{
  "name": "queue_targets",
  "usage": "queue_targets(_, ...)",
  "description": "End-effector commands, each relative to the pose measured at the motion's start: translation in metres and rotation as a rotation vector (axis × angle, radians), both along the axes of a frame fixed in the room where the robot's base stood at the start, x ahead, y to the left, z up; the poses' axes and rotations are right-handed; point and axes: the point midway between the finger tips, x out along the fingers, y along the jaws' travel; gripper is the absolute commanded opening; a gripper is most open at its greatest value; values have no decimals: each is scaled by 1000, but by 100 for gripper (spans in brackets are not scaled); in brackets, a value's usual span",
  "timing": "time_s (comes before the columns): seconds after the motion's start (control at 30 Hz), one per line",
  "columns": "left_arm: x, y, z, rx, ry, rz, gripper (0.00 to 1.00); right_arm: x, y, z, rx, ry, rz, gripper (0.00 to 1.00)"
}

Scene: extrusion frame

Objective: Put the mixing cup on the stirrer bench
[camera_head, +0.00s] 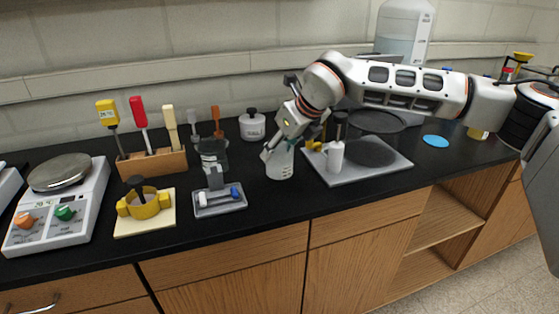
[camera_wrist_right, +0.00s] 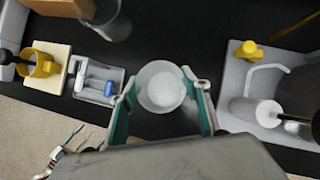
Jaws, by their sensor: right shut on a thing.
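The mixing cup (camera_head: 280,168) is a pale, translucent cup standing upright at the middle of the black counter. In the right wrist view the cup (camera_wrist_right: 161,87) shows from above, with white contents. My right gripper (camera_head: 278,150) is shut on it, with one green-padded finger on each side. Whether the cup's base touches the counter I cannot tell. A white device (camera_head: 85,213) with a round metal plate and orange and green knobs sits at the left; I cannot tell if this is the stirrer bench. Part of my left gripper (camera_wrist_right: 72,143) appears small at the lower left of the right wrist view.
A grey tray (camera_head: 218,205) with white and blue pieces is left of the cup. A grey board (camera_head: 390,174) with a white bottle (camera_head: 334,158) is to the right.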

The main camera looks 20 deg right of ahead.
Motion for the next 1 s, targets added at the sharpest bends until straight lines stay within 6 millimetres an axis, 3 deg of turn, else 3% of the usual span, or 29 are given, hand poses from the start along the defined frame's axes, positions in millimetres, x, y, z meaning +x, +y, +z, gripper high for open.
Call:
queue_targets(0.23, 0, 0, 1, 0, 0, 0, 34, -1, 0, -35, 0, 4, 0, 32)
queue_targets(0.67, -1, 0, -3, -1, 2, 0, 34, 0, 0, -43, 0, 2, 0, 32)
queue_targets(0.7, -1, 0, -3, -1, 2, 0, 34, 0, 0, -42, 0, 2, 0, 57)
queue_targets(0.73, -1, 0, -3, 0, 3, 0, 34, 0, 0, -41, 0, 2, -1, 64)
queue_targets(1.0, -1, 0, -2, -1, 2, 0, 34, 0, 0, -41, 0, 1, -1, 64)
